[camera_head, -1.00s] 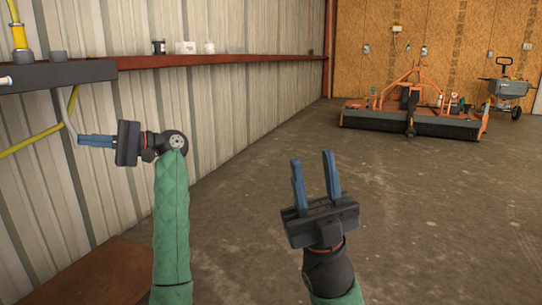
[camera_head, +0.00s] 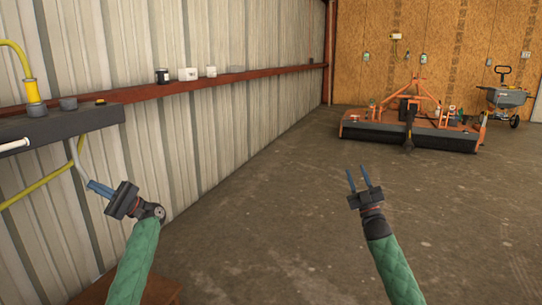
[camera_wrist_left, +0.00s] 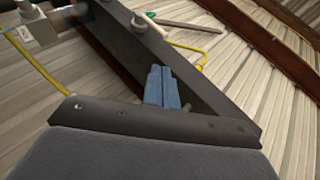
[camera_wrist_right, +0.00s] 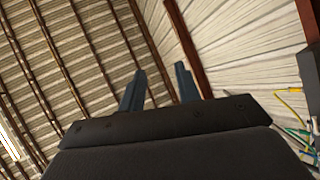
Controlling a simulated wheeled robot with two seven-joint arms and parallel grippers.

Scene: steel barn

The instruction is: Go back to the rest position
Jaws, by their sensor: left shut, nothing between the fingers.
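My left gripper (camera_head: 100,189) is at the left of the head view, in front of the corrugated wall and below the dark beam. Its blue fingers are closed together with nothing between them, as the left wrist view (camera_wrist_left: 162,88) also shows. My right gripper (camera_head: 358,179) is right of the middle in the head view, over the open floor. Its two blue fingers point up and stand apart, with nothing between them. The right wrist view (camera_wrist_right: 160,85) shows the same gap, with the roof and wall behind.
A dark beam (camera_head: 70,120) with a yellow fitting (camera_head: 33,92) and a yellow hose (camera_head: 40,190) is close to my left gripper. A red ledge (camera_head: 225,83) carries small containers. An orange mower (camera_head: 420,135) and a grey cart (camera_head: 507,98) stand far back. The concrete floor (camera_head: 290,210) is clear.

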